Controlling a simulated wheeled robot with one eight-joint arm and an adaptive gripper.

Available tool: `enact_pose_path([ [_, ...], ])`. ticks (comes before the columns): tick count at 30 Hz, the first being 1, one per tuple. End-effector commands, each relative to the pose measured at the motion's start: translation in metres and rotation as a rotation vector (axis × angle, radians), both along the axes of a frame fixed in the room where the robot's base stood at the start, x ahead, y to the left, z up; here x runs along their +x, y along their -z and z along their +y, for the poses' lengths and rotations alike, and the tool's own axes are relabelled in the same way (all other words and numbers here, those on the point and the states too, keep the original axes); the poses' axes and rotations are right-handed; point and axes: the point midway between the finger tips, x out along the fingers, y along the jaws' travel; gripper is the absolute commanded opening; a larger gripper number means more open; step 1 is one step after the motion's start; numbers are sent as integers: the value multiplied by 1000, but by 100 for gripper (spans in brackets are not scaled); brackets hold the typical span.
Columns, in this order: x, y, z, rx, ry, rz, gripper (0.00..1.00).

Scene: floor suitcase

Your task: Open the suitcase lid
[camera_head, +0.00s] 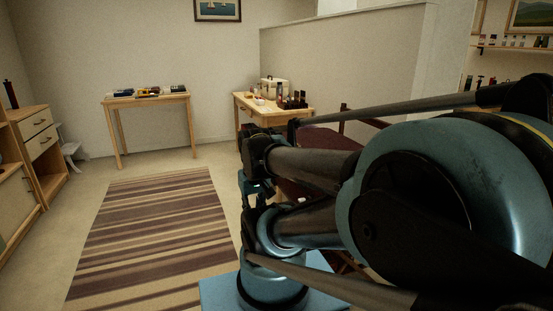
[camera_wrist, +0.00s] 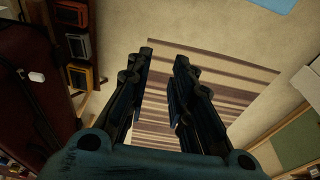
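A dark red surface, which looks like the suitcase (camera_head: 328,141), shows in the head view behind my arm, right of the middle. My arm hides most of it, and I cannot tell its lid from its body there. In the wrist view a dark red case (camera_wrist: 30,50) with a small white tag lies along the left edge, cut off by the frame. My gripper (camera_wrist: 165,52) is open and empty, its two dark fingers apart above the striped rug. It is to the right of the red case and not touching it.
A striped rug (camera_head: 150,235) covers the floor on the left, with clear room on it. A small table (camera_head: 148,99) and a desk (camera_head: 240,102) with items stand at the back. Drawers (camera_head: 40,145) stand at left. Orange and grey boxes (camera_wrist: 80,75) sit beside the case.

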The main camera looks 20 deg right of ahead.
Motion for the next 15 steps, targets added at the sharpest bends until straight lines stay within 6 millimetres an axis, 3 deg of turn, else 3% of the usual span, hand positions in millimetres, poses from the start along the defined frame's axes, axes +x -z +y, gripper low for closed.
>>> enact_pose_path([
  [15,-7,-6,-2,-8,-2,-9,21],
])
